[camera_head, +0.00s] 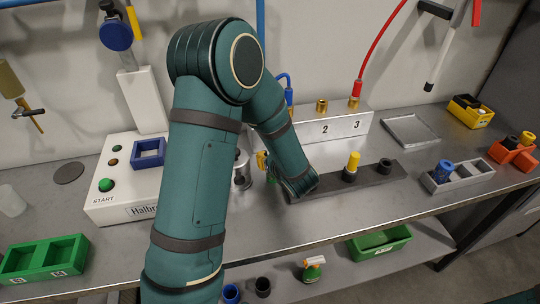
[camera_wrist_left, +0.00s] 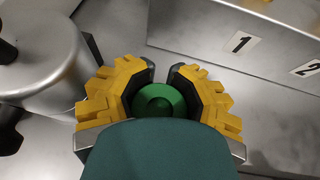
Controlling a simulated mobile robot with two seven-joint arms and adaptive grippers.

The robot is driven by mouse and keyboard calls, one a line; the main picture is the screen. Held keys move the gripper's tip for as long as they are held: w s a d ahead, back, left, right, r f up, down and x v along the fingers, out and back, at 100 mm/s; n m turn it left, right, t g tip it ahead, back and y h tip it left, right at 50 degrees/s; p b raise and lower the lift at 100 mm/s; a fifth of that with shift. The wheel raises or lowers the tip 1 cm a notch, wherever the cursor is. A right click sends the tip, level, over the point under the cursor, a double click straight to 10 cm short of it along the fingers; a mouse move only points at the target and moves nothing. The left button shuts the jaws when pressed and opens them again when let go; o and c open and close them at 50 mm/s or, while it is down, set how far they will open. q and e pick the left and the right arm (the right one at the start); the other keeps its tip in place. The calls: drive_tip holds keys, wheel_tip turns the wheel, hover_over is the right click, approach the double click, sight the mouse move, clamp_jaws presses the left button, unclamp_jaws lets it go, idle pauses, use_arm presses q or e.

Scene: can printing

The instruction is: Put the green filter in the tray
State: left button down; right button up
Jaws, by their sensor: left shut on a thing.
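The green filter (camera_wrist_left: 160,99) is round and sits between the yellow fingers of my left gripper (camera_wrist_left: 162,80) in the left wrist view. The gripper is shut on it. In the head view my left gripper (camera_head: 264,163) is mostly hidden behind my teal arm, in front of the grey block marked 2 and 3 (camera_head: 338,127). A flat, shallow metal tray (camera_head: 410,131) lies empty on the bench at the right of that block. My right gripper is not in view.
A dark strip (camera_head: 330,184) with a yellow-topped piece stands right of my gripper. A grey divided holder (camera_head: 461,180), an orange bin (camera_head: 512,155) and a yellow bin (camera_head: 470,111) are farther right. A white machine (camera_head: 118,178) and a green divided box (camera_head: 44,258) are left.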

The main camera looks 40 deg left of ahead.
use_arm(q)
drive_tip(key=c, duration=0.6)
unclamp_jaws()
drive_tip(key=shift+c, duration=0.2)
